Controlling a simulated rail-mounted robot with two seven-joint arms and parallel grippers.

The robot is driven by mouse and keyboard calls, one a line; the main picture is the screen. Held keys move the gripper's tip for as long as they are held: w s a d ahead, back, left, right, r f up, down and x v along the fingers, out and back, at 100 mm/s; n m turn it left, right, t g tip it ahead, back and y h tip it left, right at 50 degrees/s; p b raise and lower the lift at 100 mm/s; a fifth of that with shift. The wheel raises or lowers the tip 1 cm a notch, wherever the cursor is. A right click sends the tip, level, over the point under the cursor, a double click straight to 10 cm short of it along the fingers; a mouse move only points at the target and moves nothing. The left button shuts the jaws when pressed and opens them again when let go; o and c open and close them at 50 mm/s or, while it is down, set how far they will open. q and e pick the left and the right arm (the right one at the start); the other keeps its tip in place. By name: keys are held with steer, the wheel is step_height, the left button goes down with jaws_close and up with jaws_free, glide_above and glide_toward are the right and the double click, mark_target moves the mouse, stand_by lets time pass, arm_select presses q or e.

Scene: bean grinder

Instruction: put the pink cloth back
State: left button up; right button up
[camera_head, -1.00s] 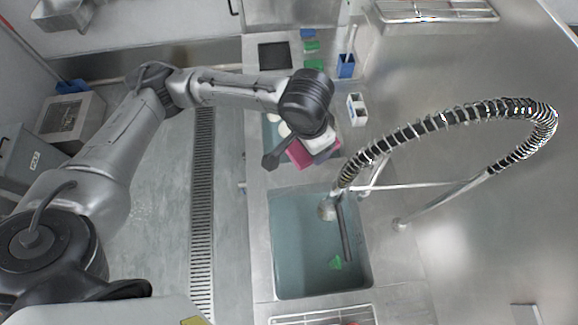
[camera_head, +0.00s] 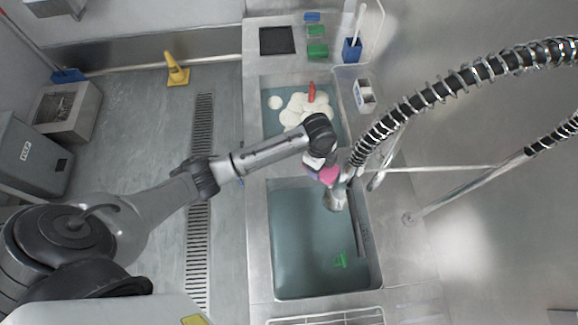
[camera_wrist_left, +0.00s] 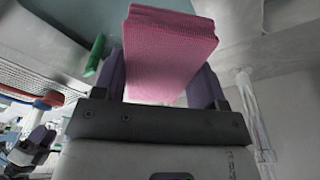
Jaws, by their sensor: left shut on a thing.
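The pink cloth (camera_wrist_left: 165,55) is a folded, textured block held between the fingers of my left gripper (camera_wrist_left: 162,88) in the left wrist view. In the head view the left gripper (camera_head: 322,168) is above the divider between the two sink basins, near the faucet. Only a small pink part of the cloth (camera_head: 329,175) shows there, as the wrist hides much of it.
The near basin (camera_head: 290,240) holds water and a small green object (camera_head: 341,260). A coiled spring faucet (camera_head: 440,100) arches over the right side. Green and blue sponges (camera_head: 317,49) lie at the back.

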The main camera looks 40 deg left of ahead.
arm_select(q)
glide_above(289, 166)
step_height(289, 166, down, 8)
steer(key=shift+a+r, duration=0.1)
steer(key=shift+a, duration=0.05)
steer(key=shift+f, duration=2)
steer(key=shift+f, duration=0.15)
steer(key=o, duration=0.9)
steer(key=shift+c, duration=0.2)
